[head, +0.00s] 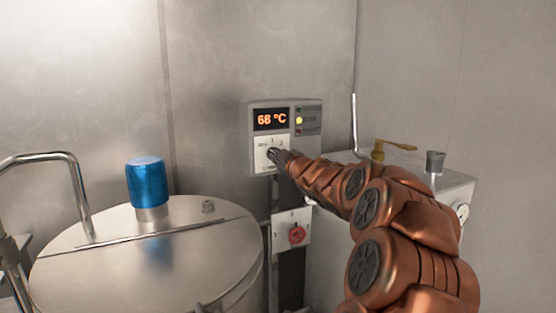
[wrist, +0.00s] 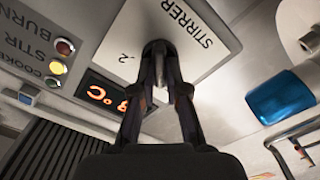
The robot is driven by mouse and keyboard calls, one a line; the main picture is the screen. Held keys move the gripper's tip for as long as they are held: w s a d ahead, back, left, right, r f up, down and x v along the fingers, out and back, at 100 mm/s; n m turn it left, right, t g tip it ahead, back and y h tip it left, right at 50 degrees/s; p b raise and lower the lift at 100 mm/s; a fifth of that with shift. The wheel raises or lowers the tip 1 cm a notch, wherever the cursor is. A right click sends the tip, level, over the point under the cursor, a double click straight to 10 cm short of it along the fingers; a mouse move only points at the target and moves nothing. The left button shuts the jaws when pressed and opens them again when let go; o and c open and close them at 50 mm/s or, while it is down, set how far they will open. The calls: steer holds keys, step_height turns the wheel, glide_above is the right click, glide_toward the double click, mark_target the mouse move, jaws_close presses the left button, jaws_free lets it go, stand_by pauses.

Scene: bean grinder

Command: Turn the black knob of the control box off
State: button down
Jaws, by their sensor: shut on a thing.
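The grey control box (head: 284,110) is on the metal wall. Its display (head: 271,119) reads 68 °C in orange. The black knob (wrist: 158,48) sits on the white dial plate (wrist: 128,40) labelled STIRRER, which also shows in the head view below the display. My gripper (wrist: 160,65) is shut on the black knob, one finger on each side. In the head view my gripper (head: 277,157) reaches the plate from the right and hides most of the knob. The knob's exact setting cannot be read; a "2" shows beside it.
A yellow lamp (head: 299,120) is lit between a green and a red one. A red knob (head: 297,235) sits on a lower plate. A round metal vessel (head: 150,260) with a blue cap (head: 146,182) stands left. A metal box with a brass handle (head: 398,144) stands right.

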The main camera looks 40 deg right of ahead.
steer(key=shift+n, duration=0.4)
steer(key=c, duration=1.2)
jaws_free()
steer(key=shift+s, duration=0.1)
steer(key=v, duration=1.2)
